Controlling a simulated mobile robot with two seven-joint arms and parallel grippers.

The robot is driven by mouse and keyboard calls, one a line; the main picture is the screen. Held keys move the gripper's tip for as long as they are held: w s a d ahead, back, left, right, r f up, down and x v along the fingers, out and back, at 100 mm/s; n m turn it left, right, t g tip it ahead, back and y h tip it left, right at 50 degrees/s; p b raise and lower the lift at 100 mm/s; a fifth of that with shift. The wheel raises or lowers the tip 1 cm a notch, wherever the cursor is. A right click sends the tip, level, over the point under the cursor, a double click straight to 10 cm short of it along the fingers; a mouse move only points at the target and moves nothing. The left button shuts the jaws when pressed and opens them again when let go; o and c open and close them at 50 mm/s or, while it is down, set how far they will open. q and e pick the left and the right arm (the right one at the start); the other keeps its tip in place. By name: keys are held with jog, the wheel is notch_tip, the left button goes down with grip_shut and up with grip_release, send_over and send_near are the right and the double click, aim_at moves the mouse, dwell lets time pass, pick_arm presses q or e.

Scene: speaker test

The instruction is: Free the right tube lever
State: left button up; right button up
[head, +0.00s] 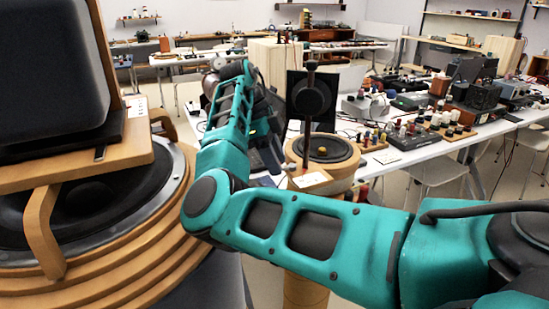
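The right tube (345,172) is a round wooden-rimmed stand with a dark speaker cone on top. A thin dark upright lever (309,128) rises at its front, with a black disc behind its upper part. A wooden block with a white label (311,179) is at the lever's foot. My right arm comes in from the right, bends at its elbow and reaches away, left of the tube. My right gripper (266,118) is a dark shape at its far end, apart from the lever in the picture; its fingers cannot be made out. My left gripper is out of view.
A large wooden-ringed speaker (130,235) with a dark box (50,70) on a wooden shelf fills the left side. A white table (480,137) with electronics and cables stands behind on the right. Chairs and more benches stand farther back.

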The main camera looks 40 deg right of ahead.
jog(key=c, duration=0.6)
grip_shut()
